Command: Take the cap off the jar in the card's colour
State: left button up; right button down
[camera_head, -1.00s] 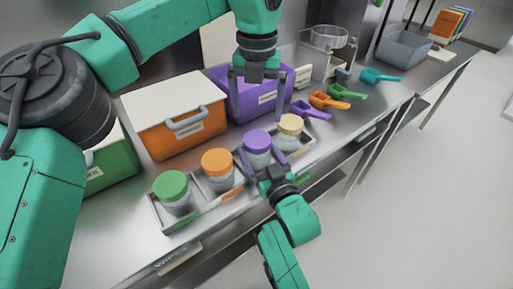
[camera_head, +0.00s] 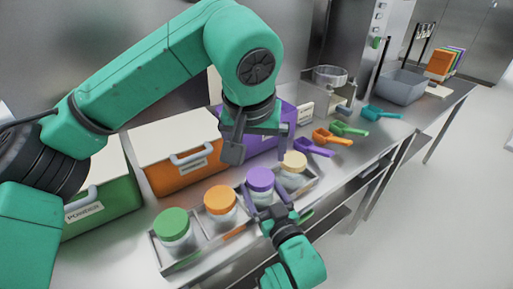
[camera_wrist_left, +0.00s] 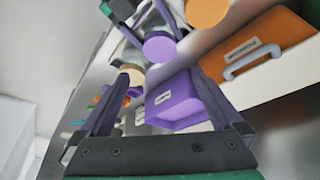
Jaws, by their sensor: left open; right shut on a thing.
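In the head view, several jars stand in a row in a metal tray (camera_head: 207,250). They are a green-capped jar (camera_head: 172,224), an orange-capped jar (camera_head: 220,200), a purple-capped jar (camera_head: 260,180) and a tan-capped jar (camera_head: 294,161). My right gripper (camera_head: 257,195) is shut on the purple-capped jar from the front. The purple cap is on it. My left gripper (camera_head: 258,150) is open and empty above and behind that jar. In the left wrist view, the purple cap (camera_wrist_left: 160,47) shows beyond its open fingers. I cannot make out which item is the card.
Behind the tray stand a green bin (camera_head: 104,205), an orange bin (camera_head: 182,176) and a purple bin (camera_head: 263,142). Several scoops, including a purple one (camera_head: 313,148), lie to the right. A grey tub (camera_head: 402,86) stands farther back. The bench's front edge is close to the tray.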

aim_at(261, 176)
pick_arm(q)
jog(key=x, duration=1.2)
jog(key=shift+d, duration=0.1)
jog(key=c, duration=1.3)
jog(key=shift+r, duration=1.1)
jog(key=shift+r, duration=2.05)
pick_arm(e)
grip_release()
